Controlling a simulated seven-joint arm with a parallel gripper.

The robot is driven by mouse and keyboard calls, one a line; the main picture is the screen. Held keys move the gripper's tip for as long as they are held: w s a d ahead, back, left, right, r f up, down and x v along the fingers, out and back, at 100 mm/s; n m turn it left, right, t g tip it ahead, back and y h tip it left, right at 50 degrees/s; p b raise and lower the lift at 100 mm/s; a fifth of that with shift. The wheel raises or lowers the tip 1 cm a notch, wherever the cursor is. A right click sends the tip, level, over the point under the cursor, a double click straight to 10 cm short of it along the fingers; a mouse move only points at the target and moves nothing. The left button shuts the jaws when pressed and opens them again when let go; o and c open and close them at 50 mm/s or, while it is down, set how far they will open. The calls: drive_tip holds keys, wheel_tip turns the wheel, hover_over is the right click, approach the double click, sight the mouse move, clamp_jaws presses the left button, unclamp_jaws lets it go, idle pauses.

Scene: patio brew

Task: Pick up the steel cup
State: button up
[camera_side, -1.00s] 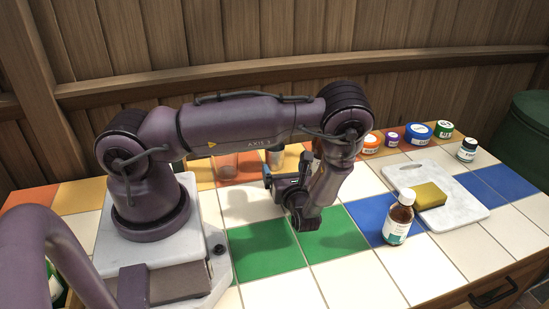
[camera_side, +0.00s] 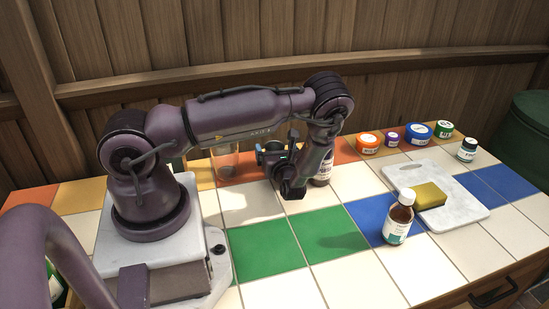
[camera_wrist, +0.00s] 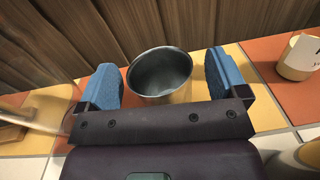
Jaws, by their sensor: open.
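The steel cup (camera_wrist: 160,75) is a round, open-topped metal cup. In the wrist view it stands upright between the two blue finger pads, with a visible gap on each side. My gripper (camera_wrist: 163,80) is open and around the sides of the cup, not visibly touching it. In the side view my gripper (camera_side: 273,157) is low over the back of the tiled counter. The cup is hidden there, or nearly so, behind the gripper and wrist.
A clear glass (camera_side: 227,163) stands left of my gripper. A dark bottle (camera_side: 322,172) is just right of it, partly hidden. A jar (camera_wrist: 299,58) is right of the cup. A brown bottle (camera_side: 398,222) and a marble board (camera_side: 465,205) are farther right. Green tiles in front are clear.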

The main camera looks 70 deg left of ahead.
drive_tip(key=c, duration=1)
